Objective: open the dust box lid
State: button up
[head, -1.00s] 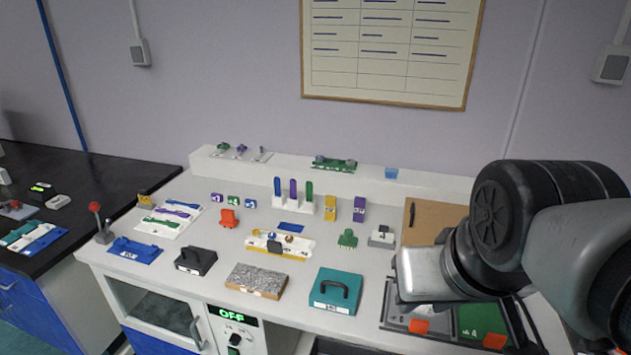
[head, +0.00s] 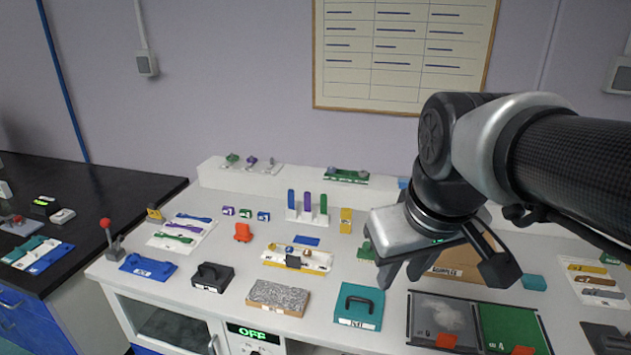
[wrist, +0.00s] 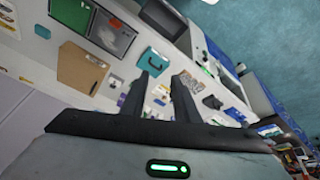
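A teal box (head: 358,308) with a teal lid and a dark arched handle stands near the front edge of the bench; its lid looks shut. A smaller black box (head: 212,277) with a black handle stands further left and also looks shut. Both bear white labels too small to read surely, so I cannot tell which is the dust box. My gripper (head: 443,278) is open and empty, above the bench and to the right of the teal box. The wrist view shows its two fingers apart (wrist: 160,88), with the teal box (wrist: 153,62) beyond them.
A speckled grey block (head: 278,297) lies between the boxes. Grey and green trays (head: 408,325) with orange tabs lie right of the teal box. Racks and small parts stand behind. A cabinet with a glass door (head: 165,325) and an OFF display (head: 255,333) sits below.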

jog(key=w+r+n+g+p, duration=0.2)
jog(key=w+n, duration=0.2)
jog(key=w, duration=0.4)
jog(key=n+g+p, duration=0.4)
jog(key=n, duration=0.4)
send_over(359, 308)
jog(key=shift+y, duration=0.3)
notch_tip(359, 308, down, 28)
jog(key=shift+s+f, duration=0.1)
jog(key=shift+f, duration=0.05)
grip_shut()
